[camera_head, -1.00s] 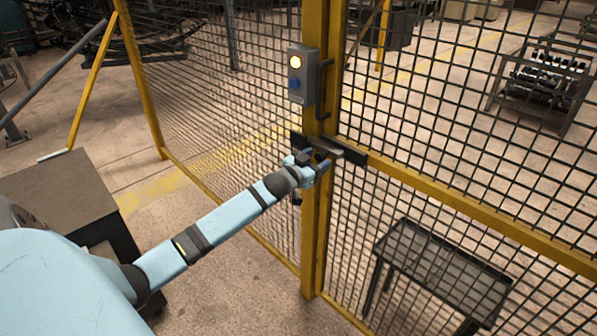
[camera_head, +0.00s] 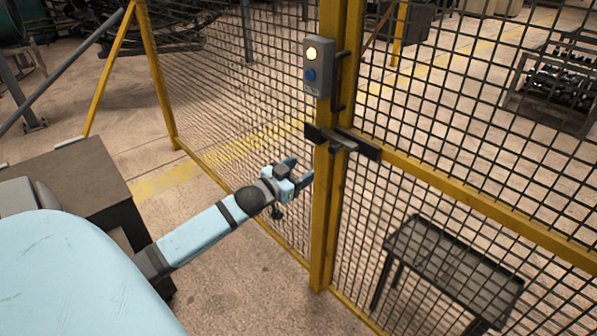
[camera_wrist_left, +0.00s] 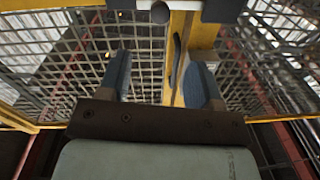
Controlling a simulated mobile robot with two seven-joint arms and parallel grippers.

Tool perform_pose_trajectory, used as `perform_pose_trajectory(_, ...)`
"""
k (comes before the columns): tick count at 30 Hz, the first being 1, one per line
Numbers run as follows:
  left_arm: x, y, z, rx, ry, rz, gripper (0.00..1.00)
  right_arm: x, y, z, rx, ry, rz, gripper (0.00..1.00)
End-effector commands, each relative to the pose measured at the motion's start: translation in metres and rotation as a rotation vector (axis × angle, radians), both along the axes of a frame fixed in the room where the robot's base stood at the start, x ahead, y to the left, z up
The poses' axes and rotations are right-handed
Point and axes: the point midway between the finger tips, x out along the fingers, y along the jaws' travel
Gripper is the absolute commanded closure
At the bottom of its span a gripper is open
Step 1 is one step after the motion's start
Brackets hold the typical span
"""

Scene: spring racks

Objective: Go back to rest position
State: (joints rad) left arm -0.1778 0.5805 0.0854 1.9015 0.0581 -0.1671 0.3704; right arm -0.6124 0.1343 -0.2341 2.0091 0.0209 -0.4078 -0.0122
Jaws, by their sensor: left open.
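My left gripper (camera_head: 299,172) is open and empty in the head view. It is just left of the yellow fence post (camera_head: 325,215) and below the latch, apart from both. In the left wrist view my left gripper (camera_wrist_left: 165,80) shows two blue-grey fingers spread wide, with the yellow post (camera_wrist_left: 178,60) behind the gap. The dark latch bar (camera_head: 345,142) spans the post and the gate edge, and part of it shows at the top of the left wrist view (camera_wrist_left: 160,10). My right gripper does not show.
A grey control box (camera_head: 318,67) with a lit yellow lamp and a blue button sits on the post above the latch. Yellow-framed mesh (camera_head: 470,150) stands to the right. A dark table (camera_head: 450,265) is behind it. A dark cabinet (camera_head: 85,185) stands at left.

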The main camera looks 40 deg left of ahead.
Motion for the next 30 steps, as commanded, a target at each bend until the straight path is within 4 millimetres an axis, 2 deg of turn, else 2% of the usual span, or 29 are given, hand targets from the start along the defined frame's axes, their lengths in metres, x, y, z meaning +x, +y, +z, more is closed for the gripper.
perform_pose_trajectory(11, 0.000, -0.001, -0.001, -0.001, 0.002, -0.001, 0.42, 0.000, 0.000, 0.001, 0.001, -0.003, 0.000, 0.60)
perform_pose_trajectory(14, -0.008, -0.012, -0.010, -0.006, 0.032, -0.006, 0.42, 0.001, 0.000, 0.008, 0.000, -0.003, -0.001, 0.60)
perform_pose_trajectory(17, -0.029, -0.041, -0.036, -0.016, 0.108, -0.020, 0.42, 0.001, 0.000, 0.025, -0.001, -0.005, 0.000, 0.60)
perform_pose_trajectory(19, -0.053, -0.072, -0.059, -0.024, 0.184, -0.039, 0.42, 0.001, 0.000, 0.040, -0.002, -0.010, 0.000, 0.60)
perform_pose_trajectory(24, -0.131, -0.163, -0.105, -0.047, 0.381, -0.097, 0.42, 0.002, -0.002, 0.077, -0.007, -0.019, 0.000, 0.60)
perform_pose_trajectory(27, -0.174, -0.210, -0.117, -0.060, 0.474, -0.133, 0.42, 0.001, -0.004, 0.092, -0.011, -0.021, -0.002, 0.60)
perform_pose_trajectory(30, -0.208, -0.247, -0.122, -0.072, 0.541, -0.163, 0.42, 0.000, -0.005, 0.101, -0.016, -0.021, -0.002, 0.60)
